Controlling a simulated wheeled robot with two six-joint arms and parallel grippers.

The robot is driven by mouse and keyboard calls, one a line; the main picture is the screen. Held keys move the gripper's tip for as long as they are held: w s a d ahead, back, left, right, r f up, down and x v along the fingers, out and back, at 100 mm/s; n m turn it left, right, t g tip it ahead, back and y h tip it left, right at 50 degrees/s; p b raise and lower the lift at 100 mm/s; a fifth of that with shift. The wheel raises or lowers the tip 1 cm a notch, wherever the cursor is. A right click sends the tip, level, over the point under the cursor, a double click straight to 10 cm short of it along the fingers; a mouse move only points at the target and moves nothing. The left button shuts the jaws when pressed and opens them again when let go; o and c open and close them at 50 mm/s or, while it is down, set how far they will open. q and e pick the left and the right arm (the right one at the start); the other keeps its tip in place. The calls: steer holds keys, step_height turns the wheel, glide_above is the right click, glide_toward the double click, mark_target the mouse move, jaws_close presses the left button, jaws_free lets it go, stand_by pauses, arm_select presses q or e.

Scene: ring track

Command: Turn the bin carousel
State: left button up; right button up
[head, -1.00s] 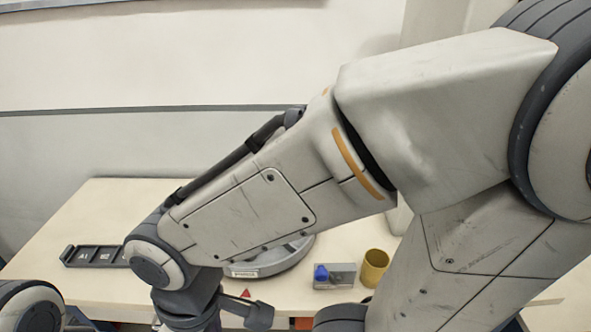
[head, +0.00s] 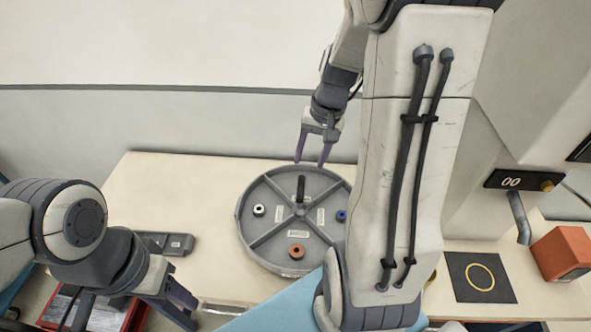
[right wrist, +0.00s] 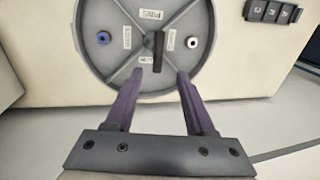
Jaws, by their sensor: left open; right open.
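The bin carousel (head: 252,247) is a round grey tray on the table, split by ribs into labelled compartments. A dark upright handle (head: 300,188) stands near its middle. A white ring (head: 258,210), an orange ring (head: 296,251) and a blue ring (head: 341,215) sit in separate compartments. My right gripper (head: 311,164) is open and empty at the carousel's far rim, pointing down. In the right wrist view, the handle (right wrist: 158,50) shows ahead, between and beyond the open fingertips, apart from them. My left gripper (head: 180,310) is open at the lower left, away from the carousel.
A dark labelled tray (head: 165,243) lies left of the carousel. A red bin (head: 135,318) is below the table's front edge. At the right are a black mat with a yellow circle (head: 480,278) and an orange block (head: 563,254). My right arm hides the carousel's right edge.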

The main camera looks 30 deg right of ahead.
mark_target(302, 187)
steer(key=f, duration=0.3)
steer(key=a+f, duration=0.1)
steer(key=f, duration=0.2)
steer(key=w+f, duration=0.1)
steer(key=f, duration=0.3)
steer(key=shift+a, duration=0.15)
steer(key=shift+c, duration=0.2)
jaws_close()
stand_by(0.9)
